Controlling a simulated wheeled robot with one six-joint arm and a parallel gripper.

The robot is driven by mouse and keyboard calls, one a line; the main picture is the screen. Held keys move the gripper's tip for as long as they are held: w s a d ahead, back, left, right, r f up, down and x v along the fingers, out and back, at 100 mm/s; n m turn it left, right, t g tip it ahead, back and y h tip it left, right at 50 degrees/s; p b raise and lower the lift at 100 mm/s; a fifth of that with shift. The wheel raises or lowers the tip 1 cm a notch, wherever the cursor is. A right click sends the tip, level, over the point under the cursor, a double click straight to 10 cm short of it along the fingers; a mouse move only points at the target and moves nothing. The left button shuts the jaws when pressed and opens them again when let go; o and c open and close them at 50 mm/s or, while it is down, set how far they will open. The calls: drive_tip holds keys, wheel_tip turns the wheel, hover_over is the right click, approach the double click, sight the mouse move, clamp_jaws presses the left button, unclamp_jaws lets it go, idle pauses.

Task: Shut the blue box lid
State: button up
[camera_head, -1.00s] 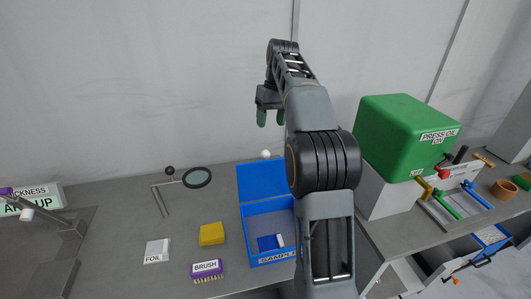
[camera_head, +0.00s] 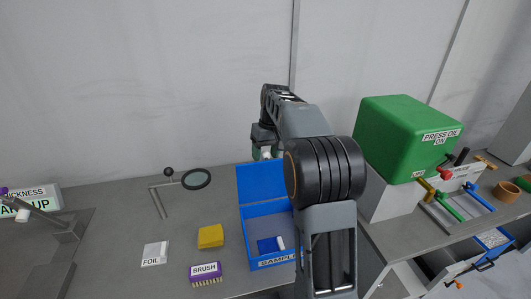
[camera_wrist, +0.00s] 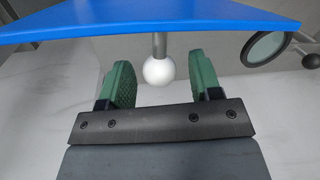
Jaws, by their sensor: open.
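The blue box (camera_head: 272,235) stands on the grey bench with its lid (camera_head: 260,182) raised at the back. A blue item and a white item lie inside. In the wrist view the lid (camera_wrist: 150,18) spans the top, and a white ball knob (camera_wrist: 159,71) on a short metal stem sticks out from it. My gripper (camera_wrist: 160,85) is open, its green fingers on either side of the knob with gaps to both. In the head view my gripper (camera_head: 266,152) is behind the lid's top edge, and my arm hides part of the box's right side.
A green press (camera_head: 408,137) stands at the right.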

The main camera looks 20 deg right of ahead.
drive_tip(key=shift+c, duration=0.4)
clamp_jaws()
drive_tip(key=shift+f, duration=0.1)
